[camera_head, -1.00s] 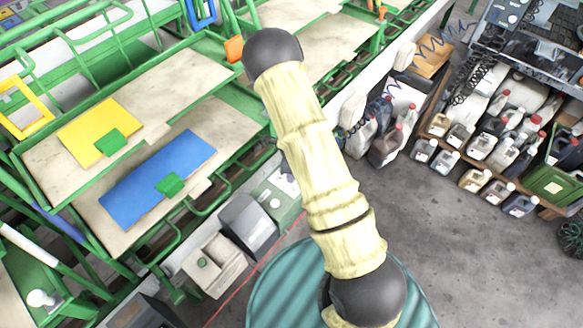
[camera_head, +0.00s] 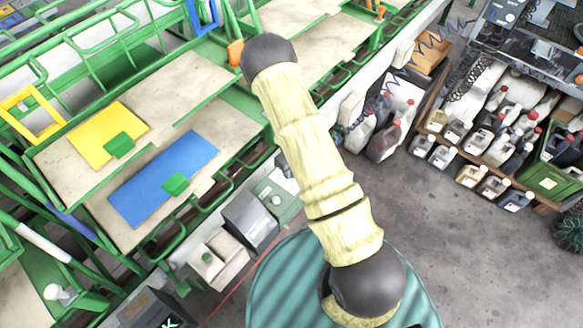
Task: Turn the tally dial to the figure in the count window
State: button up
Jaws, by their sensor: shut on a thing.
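My gripper is not in view; only my pale yellow sleeved arm with its dark ball-shaped joints shows, and its far end is hidden. No tally dial can be told for sure. A dark box (camera_head: 150,309) at the bottom edge bears a small pale mark on its face. The mark is too small and cut off to read, and I cannot tell whether it is the count window. A beige box (camera_head: 217,262) with a small green knob stands to its right. Beside that stand a grey box (camera_head: 250,220) and a greenish-grey box (camera_head: 275,196) with a round light part on top.
Green-framed benches fill the left, with a yellow sheet (camera_head: 95,147), a blue sheet (camera_head: 160,180) and green blocks on them. A wooden rack (camera_head: 490,165) of jugs and a green crate (camera_head: 550,178) stand at the right. The grey floor (camera_head: 450,250) between is clear.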

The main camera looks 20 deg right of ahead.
jog(key=shift+w, duration=0.1)
jog(key=o, duration=1)
jog(key=shift+r, duration=0.15)
notch_tip(320, 180, up, 17)
jog(key=shift+r, duration=0.1)
dwell(0.3)
jog(key=s+r+n+t, duration=0.1)
jog(key=s+r+n, duration=0.3)
jog(key=n, duration=0.6)
jog(key=s+r+n, duration=0.5)
jog(key=s+n, duration=0.1)
jog(key=n, duration=0.4)
jog(key=s+r+n+t, duration=0.1)
jog(key=s+r+n, duration=0.4)
jog(key=n, duration=0.5)
jog(key=shift+s+d+t, duration=0.1)
jog(key=shift+d+t, duration=0.1)
jog(key=shift+t, duration=0.1)
